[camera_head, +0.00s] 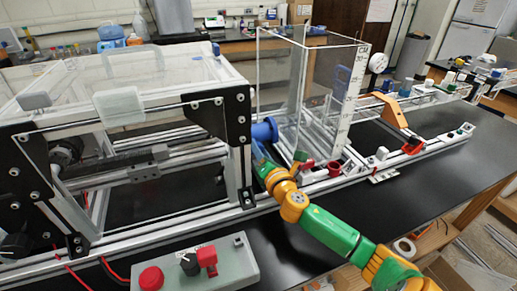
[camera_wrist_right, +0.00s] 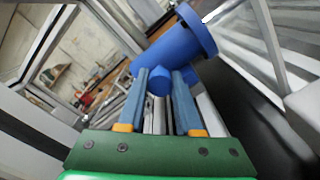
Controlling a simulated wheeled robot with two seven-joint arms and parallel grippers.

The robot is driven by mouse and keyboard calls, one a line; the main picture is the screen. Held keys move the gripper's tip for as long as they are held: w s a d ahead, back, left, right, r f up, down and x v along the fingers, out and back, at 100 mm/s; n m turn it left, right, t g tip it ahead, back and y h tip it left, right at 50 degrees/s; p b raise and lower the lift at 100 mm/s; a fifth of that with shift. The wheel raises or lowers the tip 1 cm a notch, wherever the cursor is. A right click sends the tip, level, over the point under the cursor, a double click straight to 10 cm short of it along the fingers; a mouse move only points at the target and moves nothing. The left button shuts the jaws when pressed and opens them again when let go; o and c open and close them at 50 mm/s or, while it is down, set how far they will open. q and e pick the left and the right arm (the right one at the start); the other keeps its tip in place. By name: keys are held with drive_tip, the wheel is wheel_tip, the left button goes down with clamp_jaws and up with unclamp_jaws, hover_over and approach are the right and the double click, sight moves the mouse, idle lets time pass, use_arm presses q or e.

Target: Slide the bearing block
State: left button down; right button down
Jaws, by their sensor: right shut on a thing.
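A blue flanged cylinder (camera_head: 264,131) sits at the right end of the extrusion frame (camera_head: 238,120), beside its black corner plate. It shows large in the right wrist view (camera_wrist_right: 192,38). I cannot tell for sure which part is the bearing block; a dark grey block (camera_head: 147,172) sits on a rail inside the frame. My right gripper (camera_head: 259,163) is just below the blue cylinder. In the right wrist view its fingers (camera_wrist_right: 160,88) are shut on a small blue knob (camera_wrist_right: 160,79). Whether the knob joins the cylinder is unclear. My left gripper is out of view.
A clear upright box (camera_head: 310,85) stands just right of the frame. A long rail (camera_head: 425,150) with small red and white parts runs right. A grey control box (camera_head: 225,262) with red button stands in front. The black tabletop (camera_head: 330,215) is bare around my right arm.

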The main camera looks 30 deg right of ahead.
drive_tip(key=shift+w+r, duration=0.1)
drive_tip(key=shift+w, duration=0.1)
drive_tip(key=shift+w+d, duration=0.1)
drive_tip(key=shift+w, duration=0.2)
drive_tip(key=c, duration=0.6)
unclamp_jaws()
drive_tip(key=shift+s, duration=0.15)
drive_tip(key=shift+s+f, duration=0.2)
drive_tip(key=shift+s, duration=0.2)
drive_tip(key=v, duration=0.6)
drive_tip(key=shift+s+r, duration=0.1)
drive_tip(key=shift+s, duration=0.05)
